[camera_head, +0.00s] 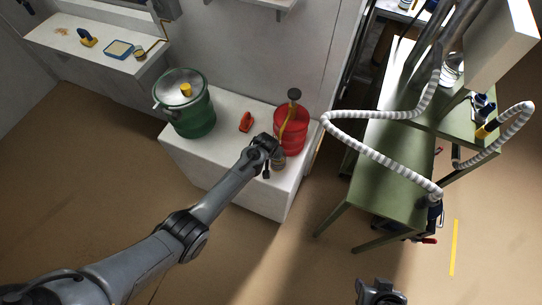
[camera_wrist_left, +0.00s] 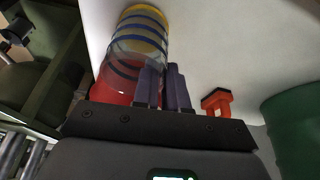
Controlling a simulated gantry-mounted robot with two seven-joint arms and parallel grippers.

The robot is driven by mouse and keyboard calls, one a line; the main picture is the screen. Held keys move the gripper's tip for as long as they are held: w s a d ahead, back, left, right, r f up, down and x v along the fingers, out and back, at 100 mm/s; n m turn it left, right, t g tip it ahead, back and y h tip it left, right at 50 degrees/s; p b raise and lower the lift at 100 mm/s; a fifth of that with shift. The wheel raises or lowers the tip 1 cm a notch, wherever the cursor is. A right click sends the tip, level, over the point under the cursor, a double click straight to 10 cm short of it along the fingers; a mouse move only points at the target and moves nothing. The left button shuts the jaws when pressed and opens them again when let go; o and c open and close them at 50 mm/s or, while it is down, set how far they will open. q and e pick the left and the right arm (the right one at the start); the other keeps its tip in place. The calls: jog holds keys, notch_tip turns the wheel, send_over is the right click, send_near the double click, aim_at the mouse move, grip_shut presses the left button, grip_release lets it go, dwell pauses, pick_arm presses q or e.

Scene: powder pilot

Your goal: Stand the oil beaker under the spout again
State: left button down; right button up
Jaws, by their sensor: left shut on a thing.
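The oil beaker (camera_wrist_left: 137,52) is clear with dark blue rings and a yellow end in the left wrist view. In the head view the beaker (camera_head: 279,160) shows small in front of the red drum (camera_head: 291,138), at the white cabinet's front edge. A brass-coloured spout piece (camera_head: 283,127) runs down the drum's front. My left gripper (camera_head: 268,158) is at the beaker, its fingers (camera_wrist_left: 164,88) shut on the beaker's side. Whether the beaker touches the cabinet top is unclear. My right gripper (camera_head: 380,292) shows at the bottom edge, away from everything; its jaws are unclear.
The white cabinet (camera_head: 255,195) also bears a green lidded drum (camera_head: 190,112) and a small red-orange object (camera_head: 246,122). A green table (camera_head: 385,190) with a ribbed hose (camera_head: 375,152) stands to the right. A wall shelf (camera_head: 75,45) is at upper left.

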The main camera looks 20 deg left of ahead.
pick_arm(q)
jog(key=shift+f+b, duration=0.45)
jog(key=shift+f, duration=0.1)
dwell(0.4)
jog(key=c, duration=0.5)
grip_release()
jog(key=shift+r, duration=0.1)
jog(key=p+v, duration=0.5)
jog(key=p, duration=0.2)
jog(key=shift+s+d+f+p, duration=0.25)
jog(key=shift+s+f+p, duration=0.75)
jog(key=shift+s, duration=1.2)
jog(key=shift+s+d+f+p, duration=0.25)
jog(key=shift+s+f+p, duration=0.7)
jog(key=shift+s, duration=1.3)
jog(key=shift+s+d+f+p, duration=0.2)
jog(key=shift+s+f+p, duration=0.5)
jog(key=shift+s+p, duration=1.05)
jog(key=shift+s+b, duration=0.45)
jog(key=shift+s, duration=0.1)
